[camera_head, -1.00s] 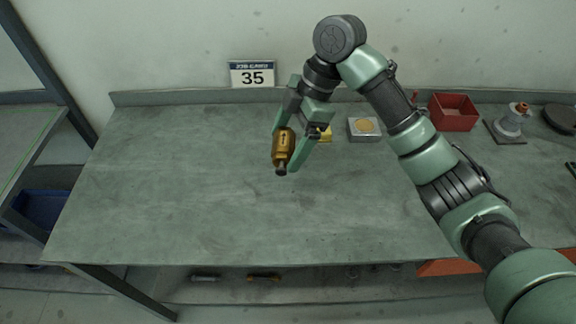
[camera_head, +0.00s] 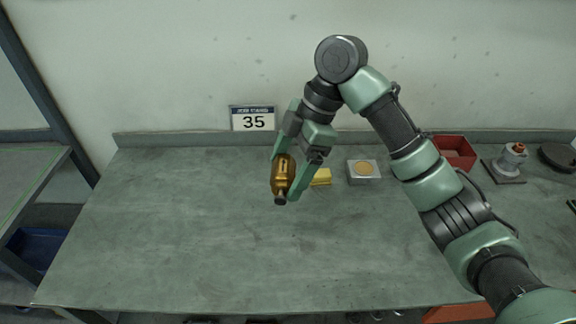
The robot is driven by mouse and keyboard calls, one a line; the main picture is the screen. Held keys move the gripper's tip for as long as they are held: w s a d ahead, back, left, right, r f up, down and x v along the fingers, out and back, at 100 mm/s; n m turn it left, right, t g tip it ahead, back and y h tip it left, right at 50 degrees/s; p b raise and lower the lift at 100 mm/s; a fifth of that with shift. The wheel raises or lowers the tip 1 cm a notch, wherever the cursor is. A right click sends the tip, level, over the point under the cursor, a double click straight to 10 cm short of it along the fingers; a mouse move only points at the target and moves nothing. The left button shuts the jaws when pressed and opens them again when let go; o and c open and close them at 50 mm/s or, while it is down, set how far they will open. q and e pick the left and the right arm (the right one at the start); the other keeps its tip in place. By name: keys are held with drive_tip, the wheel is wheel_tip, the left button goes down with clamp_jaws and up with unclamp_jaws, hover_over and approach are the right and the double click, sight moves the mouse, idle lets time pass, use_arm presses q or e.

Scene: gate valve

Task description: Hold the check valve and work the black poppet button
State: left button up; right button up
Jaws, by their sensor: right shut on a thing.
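The check valve (camera_head: 282,174) is a brass-coloured cylinder with a darker narrow end (camera_head: 280,199) pointing down toward the front of the bench. My right gripper (camera_head: 287,180) is shut on it, one green finger on each side, and holds it tilted, seemingly above the bench top. I cannot make out the black poppet button apart from the dark lower end. My left gripper is not in the head view.
A grey bench (camera_head: 180,235) has wide free room at left and front. A red bin (camera_head: 455,151) and a grey fitting (camera_head: 510,160) stand at right.

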drive_tip(key=shift+f+b, duration=2.4)
drive_tip(key=shift+f, duration=4.95)
idle(0.7)
